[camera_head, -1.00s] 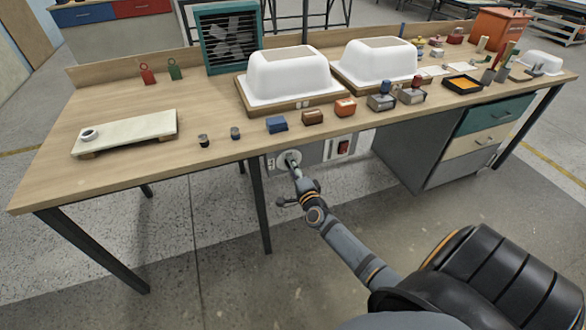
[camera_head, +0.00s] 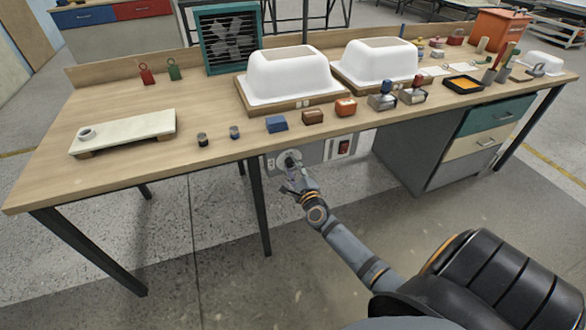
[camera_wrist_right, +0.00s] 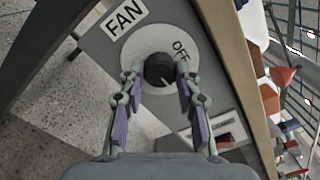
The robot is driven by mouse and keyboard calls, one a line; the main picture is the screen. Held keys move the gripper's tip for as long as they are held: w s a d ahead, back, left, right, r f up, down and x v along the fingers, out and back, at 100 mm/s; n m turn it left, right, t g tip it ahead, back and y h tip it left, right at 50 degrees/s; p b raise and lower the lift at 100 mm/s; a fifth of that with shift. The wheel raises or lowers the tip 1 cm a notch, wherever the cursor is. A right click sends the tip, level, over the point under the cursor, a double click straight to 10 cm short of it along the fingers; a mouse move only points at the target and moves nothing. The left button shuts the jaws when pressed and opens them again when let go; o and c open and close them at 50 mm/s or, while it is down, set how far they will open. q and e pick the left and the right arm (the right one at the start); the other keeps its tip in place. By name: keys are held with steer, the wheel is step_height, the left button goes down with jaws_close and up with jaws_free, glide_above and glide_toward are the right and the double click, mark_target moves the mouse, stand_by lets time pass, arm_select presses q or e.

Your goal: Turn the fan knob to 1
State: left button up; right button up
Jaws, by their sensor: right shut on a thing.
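The fan knob (camera_wrist_right: 157,70) is a dark round knob on a pale dial disc (camera_wrist_right: 205,78), with an "OFF" mark (camera_wrist_right: 181,50) beside it and a "FAN" label (camera_wrist_right: 123,18) on the panel. My right gripper (camera_wrist_right: 158,82) has its fingers on either side of the knob and is shut on it. Which mark the knob points at is not clear. In the head view my right gripper (camera_head: 291,168) is at the dial under the bench edge. The fan (camera_head: 231,40) is a teal framed box at the back of the bench. My left gripper is not in view.
A red switch (camera_head: 344,147) sits right of the dial on the grey panel. The bench top (camera_head: 200,105) overhangs it. A bench leg (camera_head: 258,205) stands just left. Two white tub shells (camera_head: 290,72) and several small blocks are on top.

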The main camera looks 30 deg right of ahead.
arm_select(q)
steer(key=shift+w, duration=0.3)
arm_select(e)
steer(key=shift+f, duration=0.1)
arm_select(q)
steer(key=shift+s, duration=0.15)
arm_select(e)
steer(key=o, duration=1.2)
steer(key=shift+c, duration=0.2)
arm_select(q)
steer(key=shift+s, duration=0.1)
arm_select(e)
steer(key=shift+s, duration=0.1)
steer(key=v, duration=1.2)
steer(key=shift+f, duration=0.1)
